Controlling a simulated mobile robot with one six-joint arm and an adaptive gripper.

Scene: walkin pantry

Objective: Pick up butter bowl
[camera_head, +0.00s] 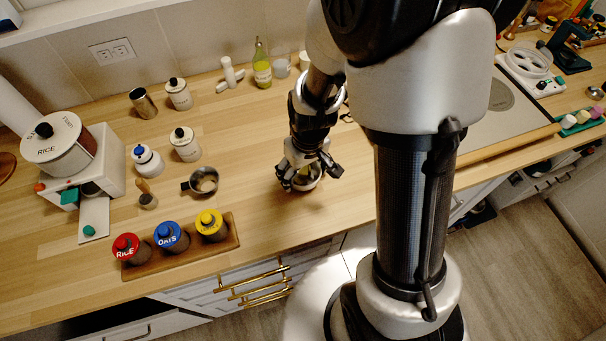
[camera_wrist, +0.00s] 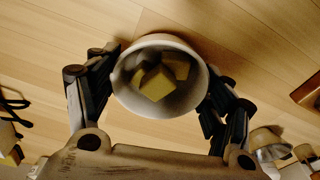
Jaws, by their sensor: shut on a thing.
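The butter bowl (camera_wrist: 192,98) is a white round bowl with yellow butter pieces (camera_wrist: 155,84) inside, seen from above in the wrist view. My gripper (camera_wrist: 160,90) is shut on it, with one dark finger against each side. In the head view my gripper (camera_head: 307,175) points down over the wooden counter. The bowl (camera_head: 309,184) shows there only partly between the fingers, and the rest is hidden. I cannot tell whether the bowl touches the counter or is slightly above it.
A wooden tray (camera_head: 229,243) with red, blue and yellow lidded jars lies at the front left. A metal cup (camera_head: 204,180) stands left of my gripper. Canisters (camera_head: 185,144) and a bottle (camera_head: 262,63) stand farther back. The counter (camera_head: 250,205) around the gripper is clear.

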